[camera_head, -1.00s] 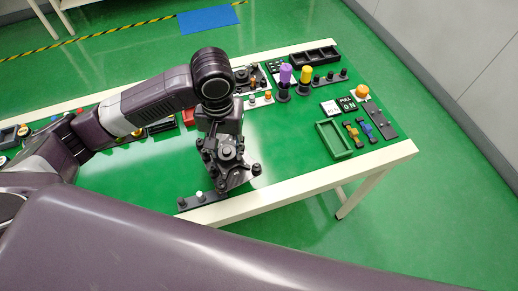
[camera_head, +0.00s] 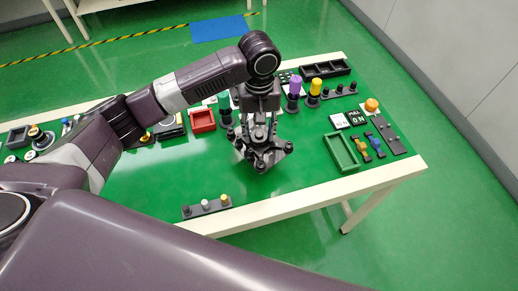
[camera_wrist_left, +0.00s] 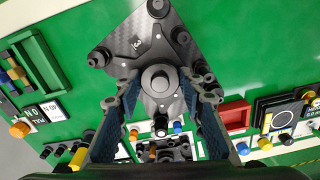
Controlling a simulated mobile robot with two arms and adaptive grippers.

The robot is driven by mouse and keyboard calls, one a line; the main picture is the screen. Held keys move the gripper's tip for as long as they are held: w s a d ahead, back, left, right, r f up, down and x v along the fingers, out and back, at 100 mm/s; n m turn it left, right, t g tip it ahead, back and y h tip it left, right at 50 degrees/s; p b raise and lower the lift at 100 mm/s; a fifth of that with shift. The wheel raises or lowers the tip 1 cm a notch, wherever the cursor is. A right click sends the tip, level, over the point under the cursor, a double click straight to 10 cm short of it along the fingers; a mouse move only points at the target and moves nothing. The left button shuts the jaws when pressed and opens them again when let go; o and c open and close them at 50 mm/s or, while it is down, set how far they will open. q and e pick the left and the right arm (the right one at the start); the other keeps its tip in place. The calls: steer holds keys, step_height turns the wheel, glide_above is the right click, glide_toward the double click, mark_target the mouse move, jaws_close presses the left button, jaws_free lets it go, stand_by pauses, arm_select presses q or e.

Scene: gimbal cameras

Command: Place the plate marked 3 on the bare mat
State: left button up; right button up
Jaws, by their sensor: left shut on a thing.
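The plate marked 3 (camera_wrist_left: 137,42) is a dark, roughly triangular plate with knobs at its corners and a round post in the middle. My left gripper (camera_wrist_left: 158,85) is shut on that post, its blue-lined fingers on either side. In the head view the plate (camera_head: 265,160) hangs below my left gripper (camera_head: 260,138) over the middle of the green table; its height above the table is hard to tell. I cannot make out a bare mat on the table; part of the far side is hidden behind my left arm. My right gripper is not in view.
A dark strip with three knobs (camera_head: 206,207) lies near the front edge. A green tray (camera_head: 341,152), purple-topped post (camera_head: 294,90) and yellow-topped post (camera_head: 315,90) stand to the right. A red tray (camera_head: 202,120) is at the back. The front left table surface is clear.

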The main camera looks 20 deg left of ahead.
mark_target(259, 135)
arm_select(q)
step_height(259, 135, down, 9)
steer(key=shift+r+p, duration=0.1)
steer(key=shift+p, duration=0.2)
steer(key=shift+f, duration=0.35)
steer(key=o, duration=1.4)
steer(key=shift+r, duration=0.1)
step_height(259, 135, up, 12)
steer(key=shift+r+b, duration=0.25)
steer(key=shift+b, duration=0.25)
